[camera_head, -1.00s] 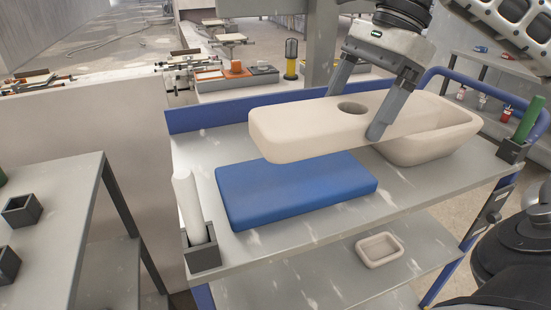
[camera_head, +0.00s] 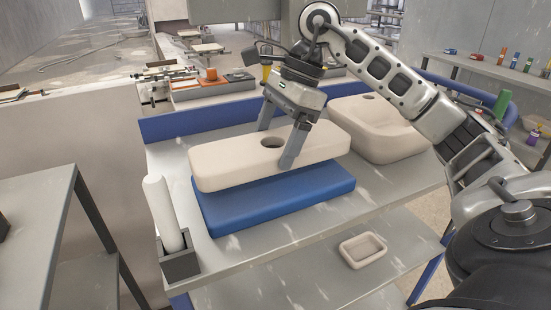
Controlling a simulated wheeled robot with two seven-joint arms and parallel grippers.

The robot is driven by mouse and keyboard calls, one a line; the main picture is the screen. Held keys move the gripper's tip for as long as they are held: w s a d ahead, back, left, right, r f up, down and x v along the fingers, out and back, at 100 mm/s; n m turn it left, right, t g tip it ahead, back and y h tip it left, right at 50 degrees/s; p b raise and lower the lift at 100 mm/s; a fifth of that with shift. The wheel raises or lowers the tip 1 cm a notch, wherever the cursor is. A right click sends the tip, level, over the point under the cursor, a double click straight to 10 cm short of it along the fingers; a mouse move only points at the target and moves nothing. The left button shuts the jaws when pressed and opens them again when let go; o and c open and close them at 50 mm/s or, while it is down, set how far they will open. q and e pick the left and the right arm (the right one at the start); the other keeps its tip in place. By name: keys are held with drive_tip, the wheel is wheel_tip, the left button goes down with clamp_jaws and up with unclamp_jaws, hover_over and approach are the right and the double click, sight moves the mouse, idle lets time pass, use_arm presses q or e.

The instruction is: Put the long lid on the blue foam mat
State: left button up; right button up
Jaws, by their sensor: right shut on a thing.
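The long lid (camera_head: 225,166) is a cream slab with rounded ends and a round hole near its middle. The blue foam mat (camera_head: 280,203) lies on the upper shelf of the grey cart (camera_head: 390,190). The lid is over the mat, roughly level, and covers its back part; I cannot tell whether it touches the mat. My right gripper (camera_head: 277,147) is shut on the lid across its width, one finger on the near side and one on the far side. My left gripper is not in view.
A cream basin (camera_head: 375,138) stands on the cart right of the mat. A white roll in a dark holder (camera_head: 179,262) stands at the cart's front left corner. A small cream dish (camera_head: 363,250) is on the lower shelf. Another grey table (camera_head: 35,215) is at left.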

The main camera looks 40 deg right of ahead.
sight(277, 153)
wheel_tip(277, 153, down, 4)
drive_tip(key=shift+r, duration=0.25)
use_arm(q)
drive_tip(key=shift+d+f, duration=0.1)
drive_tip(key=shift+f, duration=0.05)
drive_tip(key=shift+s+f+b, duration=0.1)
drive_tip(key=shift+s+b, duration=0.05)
drive_tip(key=shift+b, duration=0.15)
use_arm(e)
drive_tip(key=shift+f, duration=0.15)
drive_tip(key=o, duration=1.4)
drive_tip(key=shift+d+r, duration=0.1)
drive_tip(key=shift+r, duration=0.3)
drive_tip(key=p+v, duration=0.2)
drive_tip(key=v, duration=0.8)
drive_tip(key=shift+r, duration=0.3)
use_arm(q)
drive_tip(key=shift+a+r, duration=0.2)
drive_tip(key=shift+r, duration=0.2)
use_arm(e)
drive_tip(key=shift+s+d+r, duration=0.15)
drive_tip(key=shift+d+r, duration=0.1)
drive_tip(key=shift+r, duration=0.15)
